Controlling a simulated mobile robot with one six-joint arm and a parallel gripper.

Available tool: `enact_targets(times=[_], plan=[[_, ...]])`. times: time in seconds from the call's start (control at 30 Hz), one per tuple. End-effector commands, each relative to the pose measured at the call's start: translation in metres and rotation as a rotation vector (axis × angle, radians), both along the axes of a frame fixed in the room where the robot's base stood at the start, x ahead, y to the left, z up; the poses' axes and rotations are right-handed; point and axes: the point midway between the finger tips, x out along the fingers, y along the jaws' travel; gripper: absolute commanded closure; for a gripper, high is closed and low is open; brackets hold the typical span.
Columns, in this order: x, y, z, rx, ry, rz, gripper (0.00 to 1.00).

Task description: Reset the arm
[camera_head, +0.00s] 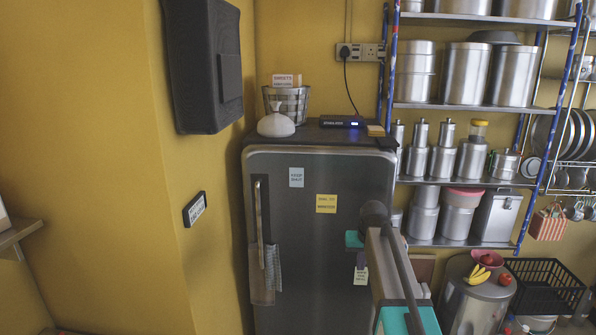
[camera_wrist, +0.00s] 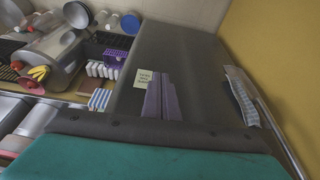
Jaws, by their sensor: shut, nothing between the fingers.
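My arm rises from the bottom of the head view in front of a grey refrigerator (camera_head: 292,225), with a teal cover on its lower link. My gripper (camera_head: 361,262) is partly hidden behind the arm, with a small purple part showing near a pale note on the fridge door. In the wrist view my gripper (camera_wrist: 160,80) shows as two purple fingers side by side, shut and empty. They point at the grey door (camera_wrist: 215,85), beside the pale note (camera_wrist: 143,78). I cannot tell how far the fingers are from the door.
A shelf rack (camera_head: 465,107) with steel canisters stands right of the fridge. A large steel drum (camera_head: 470,310) with fruit on it and a black crate (camera_head: 545,288) are at lower right. The fridge handle (camera_head: 263,225) has a cloth by it. A yellow wall (camera_head: 100,150) bounds the left.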

Motion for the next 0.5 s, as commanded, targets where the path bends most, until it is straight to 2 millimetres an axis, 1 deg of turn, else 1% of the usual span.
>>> enact_targets(times=[0.03, 0.07, 0.1, 0.27, 0.3, 0.5], plan=[[-0.008, 0.002, -0.021, 0.001, 0.024, 0.002, 1.00], [-0.011, 0.003, -0.032, 0.002, 0.036, 0.002, 1.00], [-0.016, 0.004, -0.046, 0.002, 0.053, 0.003, 1.00], [-0.038, 0.008, -0.100, 0.005, 0.118, 0.008, 1.00], [-0.044, 0.009, -0.114, 0.006, 0.135, 0.009, 1.00], [-0.078, 0.014, -0.178, 0.009, 0.216, 0.015, 1.00]])
